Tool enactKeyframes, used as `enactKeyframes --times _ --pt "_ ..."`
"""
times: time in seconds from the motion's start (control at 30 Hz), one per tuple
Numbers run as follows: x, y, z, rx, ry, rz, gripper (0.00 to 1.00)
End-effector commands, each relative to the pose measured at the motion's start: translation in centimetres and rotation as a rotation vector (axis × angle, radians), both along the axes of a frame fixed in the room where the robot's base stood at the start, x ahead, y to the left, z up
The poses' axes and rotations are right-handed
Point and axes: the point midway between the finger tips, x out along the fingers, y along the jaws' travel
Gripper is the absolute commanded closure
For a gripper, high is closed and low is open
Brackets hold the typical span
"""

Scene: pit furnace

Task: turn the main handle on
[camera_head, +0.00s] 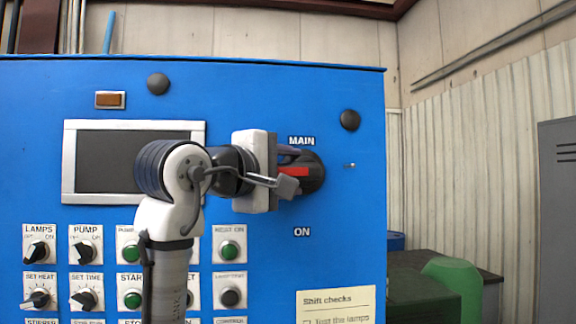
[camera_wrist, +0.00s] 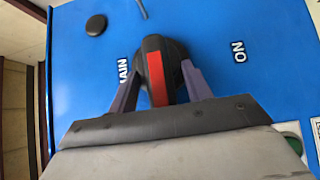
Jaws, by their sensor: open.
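The main handle (camera_head: 314,170) is a black rotary knob with a red bar, on the blue panel's upper right. The red bar lies about level in the head view, between the MAIN label above and the ON label (camera_head: 301,232) below. In the wrist view the handle (camera_wrist: 164,72) stands between the two purple fingers of my gripper (camera_wrist: 162,76). My gripper is open, with one finger on each side of the handle; I cannot tell whether either touches it. In the head view my gripper (camera_head: 289,168) partly covers the handle's left side.
The blue panel (camera_head: 350,250) also carries a grey screen (camera_head: 105,160), several small knobs and green buttons, and black round caps (camera_head: 349,120). A paper note (camera_head: 338,306) is at the lower right. A green bin (camera_head: 452,275) and grey cabinet (camera_head: 558,220) stand right of the panel.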

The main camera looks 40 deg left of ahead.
Motion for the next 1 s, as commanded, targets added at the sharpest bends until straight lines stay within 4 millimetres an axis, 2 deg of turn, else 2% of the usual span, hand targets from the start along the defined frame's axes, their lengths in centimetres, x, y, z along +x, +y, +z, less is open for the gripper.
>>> enactKeyframes --times 0.23,0.6,0.63,1.0 --pt "0.09 0.03 -0.05 0.000 0.000 0.000 0.51" --pt "0.07 0.03 -0.04 0.000 0.000 0.000 0.98" --pt "0.06 0.02 -0.04 0.000 0.000 0.000 1.00" --pt "0.09 -0.53 -0.36 -0.016 -0.018 0.000 1.00"
